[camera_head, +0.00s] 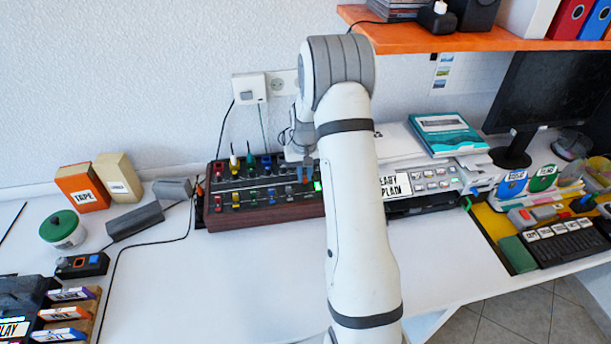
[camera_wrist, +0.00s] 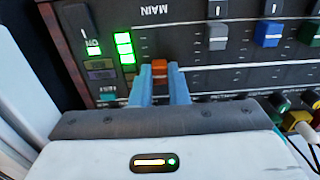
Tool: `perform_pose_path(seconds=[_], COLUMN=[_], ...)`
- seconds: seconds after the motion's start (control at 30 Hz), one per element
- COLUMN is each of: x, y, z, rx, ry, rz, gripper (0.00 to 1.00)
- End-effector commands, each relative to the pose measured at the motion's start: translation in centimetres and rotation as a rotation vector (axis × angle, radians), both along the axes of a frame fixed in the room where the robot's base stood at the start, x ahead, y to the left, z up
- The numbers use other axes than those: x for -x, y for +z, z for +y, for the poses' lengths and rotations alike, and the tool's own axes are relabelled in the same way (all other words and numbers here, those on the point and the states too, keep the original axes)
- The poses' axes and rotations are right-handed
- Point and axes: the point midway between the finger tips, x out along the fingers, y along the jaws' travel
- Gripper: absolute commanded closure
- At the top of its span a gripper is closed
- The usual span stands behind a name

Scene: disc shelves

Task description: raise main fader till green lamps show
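The main fader's orange-red cap (camera_wrist: 159,73) sits under the upside-down MAIN label in the wrist view. My gripper (camera_wrist: 160,68) has its two light-blue fingers close on either side of this cap, with no clear gap visible. A column of green lamps (camera_wrist: 124,48) is lit just left of the fader. The mixer (camera_head: 262,216) is a dark panel in a wooden case against the wall in the head view. There, my arm covers its right part and much of the gripper; a green glow shows beside the arm.
Other faders with grey (camera_wrist: 217,35) and blue (camera_wrist: 268,33) caps stand right of the main one. Several coloured knobs lie at the wrist view's lower right. In the head view, an orange shelf (camera_head: 420,38) hangs at upper right, and the desk before the mixer is clear.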

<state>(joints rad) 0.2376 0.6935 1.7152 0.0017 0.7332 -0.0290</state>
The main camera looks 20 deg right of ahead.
Motion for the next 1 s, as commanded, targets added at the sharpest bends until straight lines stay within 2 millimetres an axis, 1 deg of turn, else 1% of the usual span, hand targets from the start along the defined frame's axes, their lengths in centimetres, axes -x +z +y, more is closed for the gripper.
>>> perform_pose_path(seconds=[0.03,0.27,0.47,0.57,0.67,0.9,1.0], x=[0.0,-0.1,0.0,-0.1,-0.2,-0.1,-0.1], y=[0.0,0.0,0.0,0.4,1.7,5.8,7.0], z=[0.0,0.2,0.2,0.2,0.1,0.1,0.1], rx=[0.000,0.001,0.001,0.001,0.002,0.002,0.002], ry=[0.000,0.004,0.005,0.005,0.005,0.004,0.004], rz=[-0.001,-0.001,0.000,-0.002,-0.005,-0.004,-0.003], gripper=[0.82,0.64,0.64,0.64,0.64,0.64,0.64])
